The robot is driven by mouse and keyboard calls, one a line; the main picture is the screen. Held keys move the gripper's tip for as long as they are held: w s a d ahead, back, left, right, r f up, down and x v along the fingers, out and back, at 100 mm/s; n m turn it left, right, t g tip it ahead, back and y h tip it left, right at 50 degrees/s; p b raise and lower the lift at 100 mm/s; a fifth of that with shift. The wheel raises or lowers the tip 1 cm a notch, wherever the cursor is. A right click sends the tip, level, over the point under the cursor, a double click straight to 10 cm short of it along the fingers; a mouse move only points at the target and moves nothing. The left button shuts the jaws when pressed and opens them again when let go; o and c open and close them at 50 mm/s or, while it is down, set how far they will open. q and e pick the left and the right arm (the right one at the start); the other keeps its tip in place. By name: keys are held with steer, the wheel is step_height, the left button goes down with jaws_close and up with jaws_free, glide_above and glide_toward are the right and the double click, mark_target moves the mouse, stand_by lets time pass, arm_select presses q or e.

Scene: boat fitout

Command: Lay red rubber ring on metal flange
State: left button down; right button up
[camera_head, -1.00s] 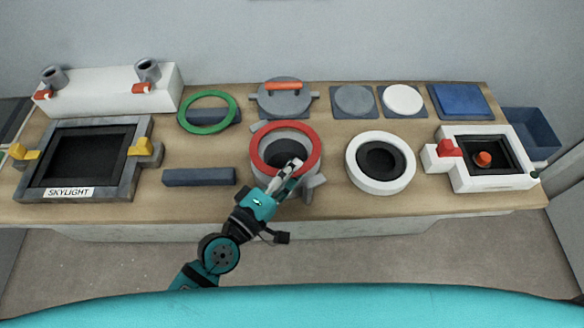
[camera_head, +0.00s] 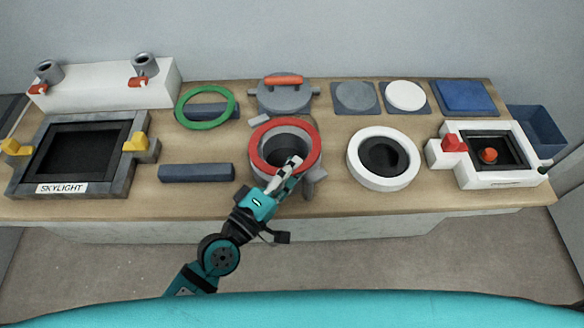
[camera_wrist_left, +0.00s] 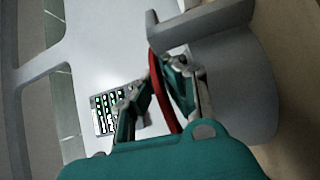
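The red rubber ring (camera_head: 258,148) is over the grey metal flange (camera_head: 262,178), roughly lined up with its round opening. Whether it touches the flange top or hovers just above cannot be told. My left gripper (camera_head: 291,165) reaches from the front and holds the ring at its near right edge. In the left wrist view the ring (camera_wrist_left: 160,90) shows edge-on as a red strip between the two fingers (camera_wrist_left: 157,80), which close in on it near the tips. My right gripper is not in view.
A green ring (camera_head: 183,118) leans on a dark block behind left. A dark bar (camera_head: 196,172) lies left of the flange, a white round flange (camera_head: 355,164) right of it. A lidded grey pot (camera_head: 284,98) stands behind. The skylight frame (camera_head: 30,175) is far left.

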arm_select(q)
steer(key=f, duration=0.1)
steer(key=f+g, duration=0.1)
steer(key=f, duration=0.1)
steer(key=shift+s, duration=0.4)
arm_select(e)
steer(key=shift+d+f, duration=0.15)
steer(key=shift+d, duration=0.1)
arm_select(q)
steer(key=c, duration=1.4)
jaws_free()
steer(key=shift+s+f, duration=0.15)
steer(key=shift+s, duration=0.05)
steer(key=s+a+r+t, duration=0.1)
steer(key=s+a+r, duration=0.1)
steer(key=s+a, duration=0.5)
steer(key=shift+s+a+r, duration=0.2)
steer(key=shift+s+a, duration=0.15)
steer(key=shift+s, duration=0.2)
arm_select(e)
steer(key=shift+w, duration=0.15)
